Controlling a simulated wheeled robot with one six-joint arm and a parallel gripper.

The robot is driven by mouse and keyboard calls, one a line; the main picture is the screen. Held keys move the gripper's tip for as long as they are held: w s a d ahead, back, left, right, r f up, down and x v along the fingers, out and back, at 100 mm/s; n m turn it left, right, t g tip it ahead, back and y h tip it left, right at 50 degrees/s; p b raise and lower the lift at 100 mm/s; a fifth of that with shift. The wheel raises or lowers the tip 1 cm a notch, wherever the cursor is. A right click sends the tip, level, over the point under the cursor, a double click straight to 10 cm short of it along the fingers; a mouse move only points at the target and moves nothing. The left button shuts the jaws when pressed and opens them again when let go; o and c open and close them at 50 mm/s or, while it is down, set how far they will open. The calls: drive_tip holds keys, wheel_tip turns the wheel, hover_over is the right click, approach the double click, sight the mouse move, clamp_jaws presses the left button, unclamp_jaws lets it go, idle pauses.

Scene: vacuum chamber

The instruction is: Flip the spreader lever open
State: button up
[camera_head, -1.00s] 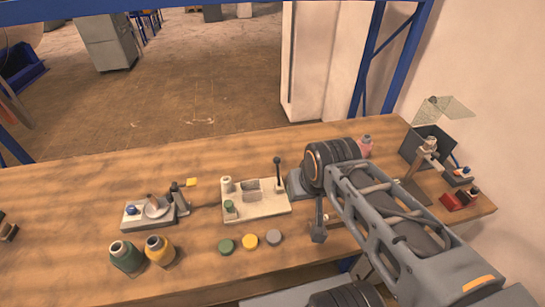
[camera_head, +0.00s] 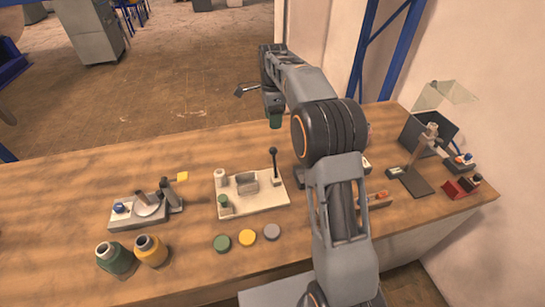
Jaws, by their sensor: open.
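The spreader lever appears to be the dark upright rod with a round black knob (camera_head: 274,164). It stands at the right end of a cream base plate (camera_head: 256,203) with a block in its middle and a green-topped post at its left. My gripper (camera_head: 274,111) is at the far end of my raised arm, near the table's back edge, up and behind the lever and well apart from it. Its fingers are too small to make out clearly. A green patch shows at its lower end; I cannot tell what it is.
Left of the plate stands a small grey fixture (camera_head: 147,211) with a yellow tag. A stand (camera_head: 418,170) and a dark box are at right.

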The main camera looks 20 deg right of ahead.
sight(273, 149)
drive_tip(key=shift+m+g, duration=0.3)
drive_tip(key=shift+m, duration=0.5)
drive_tip(key=f, duration=1)
drive_tip(key=s+f+p, duration=0.1)
drive_tip(key=f, duration=0.4)
drive_tip(key=shift+a+f, duration=0.2)
drive_tip(key=shift+f, duration=0.15)
clamp_jaws()
